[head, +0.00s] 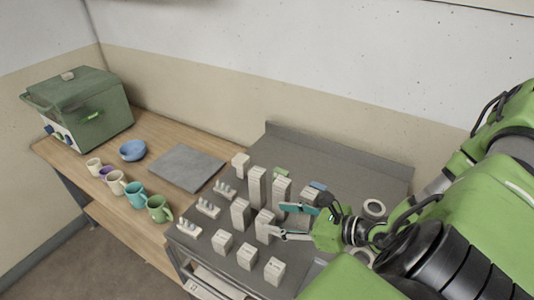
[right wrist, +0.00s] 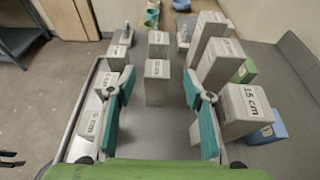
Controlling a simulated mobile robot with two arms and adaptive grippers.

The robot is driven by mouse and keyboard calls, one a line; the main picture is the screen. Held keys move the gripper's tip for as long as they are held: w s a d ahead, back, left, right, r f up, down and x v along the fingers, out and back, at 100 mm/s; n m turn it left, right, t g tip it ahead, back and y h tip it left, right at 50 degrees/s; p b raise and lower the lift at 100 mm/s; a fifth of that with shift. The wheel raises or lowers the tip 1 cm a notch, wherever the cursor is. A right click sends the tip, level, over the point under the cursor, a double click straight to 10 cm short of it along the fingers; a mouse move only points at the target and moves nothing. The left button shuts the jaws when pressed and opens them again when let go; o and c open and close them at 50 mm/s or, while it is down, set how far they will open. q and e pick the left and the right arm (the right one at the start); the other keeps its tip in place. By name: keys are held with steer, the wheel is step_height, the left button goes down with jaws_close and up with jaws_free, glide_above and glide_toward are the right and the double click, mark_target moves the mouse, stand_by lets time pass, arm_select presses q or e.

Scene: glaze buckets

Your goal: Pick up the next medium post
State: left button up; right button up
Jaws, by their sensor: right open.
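Medium grey posts stand upright on the grey table, one nearer my right gripper (head: 282,220) and one farther left (head: 240,214). In the right wrist view the nearer medium post (right wrist: 157,83) stands ahead of my open right gripper (right wrist: 160,105), roughly centred between its teal fingers with gaps on both sides. Its top label is too small to read surely. The other medium post (right wrist: 158,44) stands behind it. In the head view the nearer post (head: 264,224) is beside the fingertips. My left gripper is not in view.
Short posts (head: 247,256) stand in front, one labelled 6 cm (right wrist: 90,118). Tall posts (head: 256,187) stand behind, beside a 15 cm one (right wrist: 247,108). Small peg stands (head: 208,207) are left. The wooden counter holds a grey slab (head: 180,166), mugs (head: 135,195) and a green kiln (head: 90,105).

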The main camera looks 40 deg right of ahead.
mark_target(267, 217)
steer(key=b+x, duration=0.1)
steer(key=x, duration=0.3)
steer(key=shift+a+f, duration=0.15)
steer(key=shift+a, duration=0.1)
steer(key=shift+w+a+f, duration=0.1)
steer(key=shift+w+a, duration=0.05)
steer(key=shift+w, duration=0.3)
jaws_close()
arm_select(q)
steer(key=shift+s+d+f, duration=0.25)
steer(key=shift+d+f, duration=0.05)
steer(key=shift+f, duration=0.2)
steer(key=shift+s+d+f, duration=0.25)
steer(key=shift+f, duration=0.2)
